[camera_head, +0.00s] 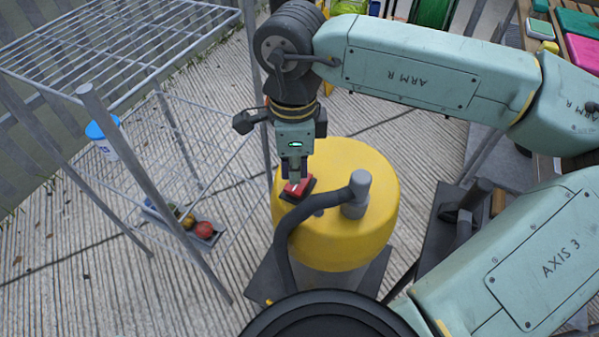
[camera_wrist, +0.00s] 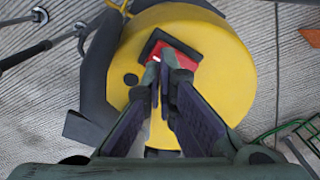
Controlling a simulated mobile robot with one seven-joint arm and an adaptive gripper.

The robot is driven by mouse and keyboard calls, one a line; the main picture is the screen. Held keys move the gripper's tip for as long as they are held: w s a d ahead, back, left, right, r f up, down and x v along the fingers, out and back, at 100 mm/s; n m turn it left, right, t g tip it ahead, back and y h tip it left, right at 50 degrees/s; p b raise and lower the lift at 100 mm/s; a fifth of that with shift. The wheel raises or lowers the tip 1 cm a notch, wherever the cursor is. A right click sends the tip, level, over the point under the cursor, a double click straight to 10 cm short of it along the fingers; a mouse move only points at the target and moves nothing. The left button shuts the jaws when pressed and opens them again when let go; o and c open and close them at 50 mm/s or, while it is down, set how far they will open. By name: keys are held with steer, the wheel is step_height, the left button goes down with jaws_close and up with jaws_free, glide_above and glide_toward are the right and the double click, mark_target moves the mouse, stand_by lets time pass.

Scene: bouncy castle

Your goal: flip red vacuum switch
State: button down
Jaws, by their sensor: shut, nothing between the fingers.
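The yellow vacuum (camera_head: 345,220) stands upright on the floor, with a dark hose coming out of its top. Its red switch (camera_head: 296,187) sits in a black frame on the top; the switch also shows in the wrist view (camera_wrist: 184,60). My gripper (camera_head: 294,178) points down with its fingers together and empty. In the wrist view the fingertips (camera_wrist: 164,66) overlap the left and lower part of the red switch. They are at or just above its surface; I cannot tell whether they touch. The fingers hide part of the switch.
A metal wire rack (camera_head: 120,45) stands at the left, with a tray of fruit (camera_head: 190,230) and a blue-lidded tub (camera_head: 102,135) on it. The dark hose (camera_head: 285,245) curves close to the switch. A wooden table (camera_head: 545,125) is at the right.

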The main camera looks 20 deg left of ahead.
mark_target(295, 187)
steer(key=shift+r+p, duration=1.15)
steer(key=shift+r, duration=1.2)
